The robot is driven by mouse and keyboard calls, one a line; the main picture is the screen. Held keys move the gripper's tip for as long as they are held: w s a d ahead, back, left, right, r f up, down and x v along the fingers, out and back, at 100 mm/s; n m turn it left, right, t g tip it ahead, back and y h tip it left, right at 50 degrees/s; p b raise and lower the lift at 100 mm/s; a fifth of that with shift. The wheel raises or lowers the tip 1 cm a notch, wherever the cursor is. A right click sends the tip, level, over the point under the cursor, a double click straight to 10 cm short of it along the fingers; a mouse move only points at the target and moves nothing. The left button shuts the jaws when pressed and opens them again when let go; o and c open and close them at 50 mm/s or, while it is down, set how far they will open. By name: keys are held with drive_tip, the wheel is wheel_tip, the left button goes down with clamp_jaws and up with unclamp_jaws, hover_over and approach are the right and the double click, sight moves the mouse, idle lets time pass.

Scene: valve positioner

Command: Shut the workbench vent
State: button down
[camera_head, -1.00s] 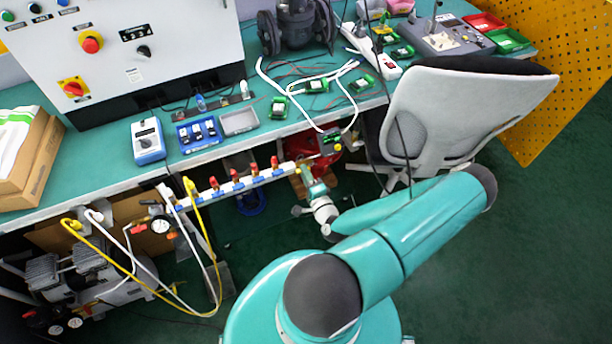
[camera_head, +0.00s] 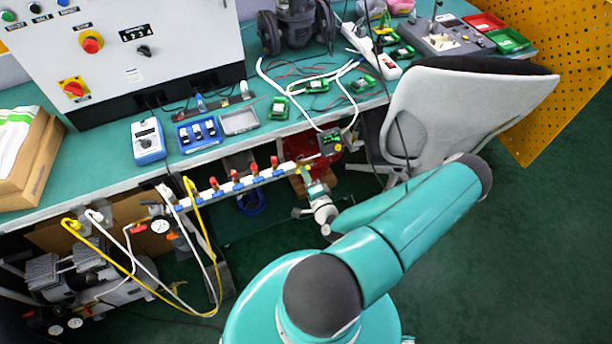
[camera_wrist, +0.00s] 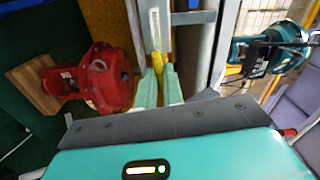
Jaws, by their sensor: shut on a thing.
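A white manifold (camera_head: 232,183) with several red-handled valves runs along the workbench's front edge. At its right end is a yellow handle, which I take to be the vent's handle; it shows clearly in the wrist view (camera_wrist: 157,63). My gripper (camera_wrist: 158,88) has its pale green fingertips shut on this handle, one on each side. In the head view my gripper (camera_head: 309,176) is small, just below the manifold's right end. The fingers partly cover the handle's lower end in the wrist view.
A red round device (camera_wrist: 106,78) on a wooden block stands close left of my fingers in the wrist view. Yellow and white hoses (camera_head: 212,270) hang at left. Open green floor lies at right.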

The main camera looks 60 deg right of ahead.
drive_tip(key=shift+n, duration=8.2)
drive_tip(key=c, duration=1.5)
unclamp_jaws()
drive_tip(key=shift+s+a, duration=0.1)
drive_tip(key=shift+s, duration=0.05)
drive_tip(key=v, duration=1.3)
drive_tip(key=shift+s+a, duration=0.1)
drive_tip(key=shift+s, duration=0.15)
